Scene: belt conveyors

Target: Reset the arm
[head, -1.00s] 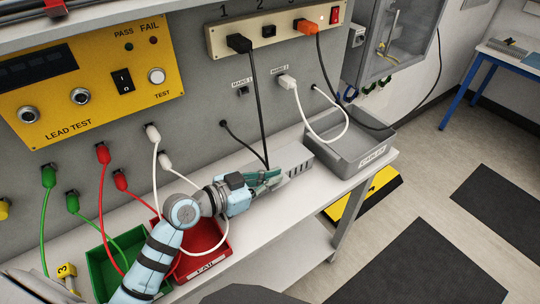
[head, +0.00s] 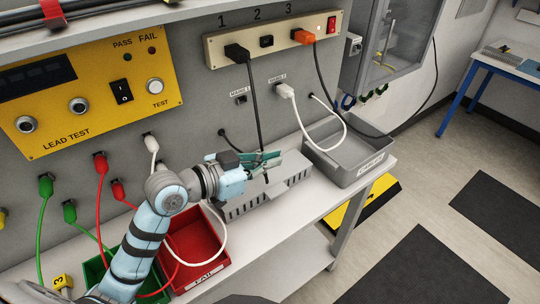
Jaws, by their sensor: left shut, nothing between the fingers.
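My left gripper (head: 268,161) is in the head view, at the end of the pale blue arm that comes in from the lower left. Its green-grey fingers are shut and hold nothing. It hangs above a grey slotted box (head: 268,199) on the white bench (head: 322,199), with the black cable (head: 256,105) passing down behind it. The arm covers part of the red FAIL bin (head: 200,265) and the green bin (head: 95,268). My right gripper is not in view.
A grey CABLES tray (head: 348,172) stands at the bench's right end. A power strip (head: 270,42) with black and orange plugs is above. A white cable (head: 322,142) loops toward the tray. A yellow lead tester (head: 100,120) with red, green and white leads is at left.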

